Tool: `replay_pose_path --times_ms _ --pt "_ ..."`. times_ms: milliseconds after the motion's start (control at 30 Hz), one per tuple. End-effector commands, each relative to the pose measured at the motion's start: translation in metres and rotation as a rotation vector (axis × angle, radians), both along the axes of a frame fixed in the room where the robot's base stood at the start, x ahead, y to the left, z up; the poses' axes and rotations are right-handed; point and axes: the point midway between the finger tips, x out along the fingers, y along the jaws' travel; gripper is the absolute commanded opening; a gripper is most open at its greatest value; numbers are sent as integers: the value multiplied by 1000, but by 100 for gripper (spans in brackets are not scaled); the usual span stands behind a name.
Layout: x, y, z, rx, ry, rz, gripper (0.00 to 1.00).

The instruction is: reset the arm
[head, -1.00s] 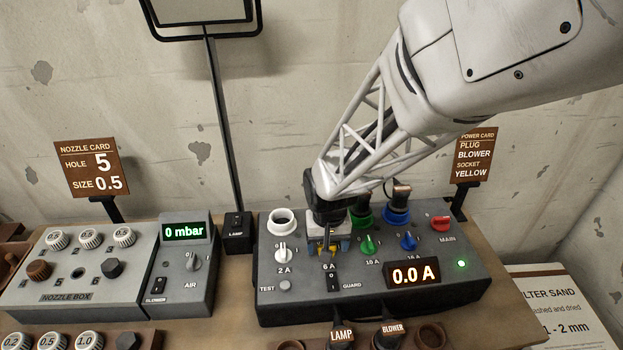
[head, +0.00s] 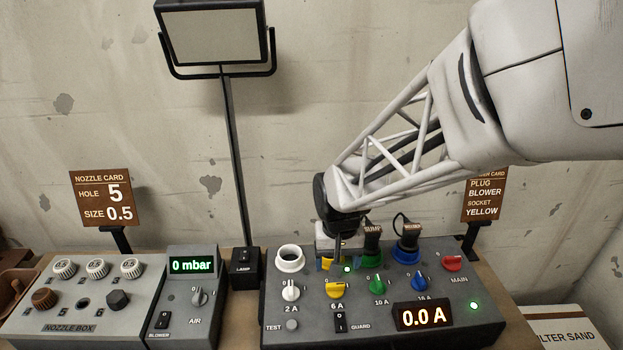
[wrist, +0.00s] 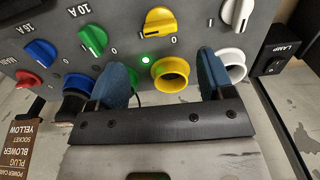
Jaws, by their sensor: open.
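My gripper (head: 335,255) is over the power box (head: 380,320), at the yellow socket. In the wrist view its two blue fingers (wrist: 163,62) are apart. The yellow socket (wrist: 172,74) shows between them, empty, with no plug in the jaws. The white socket (wrist: 233,68) lies just beyond the right finger. The yellow knob (head: 337,290) is beside a lit green light (head: 347,268). A plug marked SUMP (head: 372,236) is in the green socket, and another dark plug (head: 408,230) is in the blue socket. My gripper hides part of the yellow socket in the head view.
A lamp (head: 213,35) on a thin pole (head: 233,160) stands behind the box. The air unit (head: 185,305) reads 0 mbar, and the nozzle box (head: 80,310) is at left. The power card (head: 484,200) stands at back right, partly behind my arm. The wall space between pole and arm is clear.

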Motion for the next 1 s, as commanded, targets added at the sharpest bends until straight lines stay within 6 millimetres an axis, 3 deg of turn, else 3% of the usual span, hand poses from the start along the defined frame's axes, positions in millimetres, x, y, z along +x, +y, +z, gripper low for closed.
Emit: replay_pose_path --times_ms 567,767,1000 --pt "-7 -6 11 2 -12 -1 74" --pt "-28 -22 41 5 -48 -3 74" --pt "-73 -50 86 6 -112 -4 74"
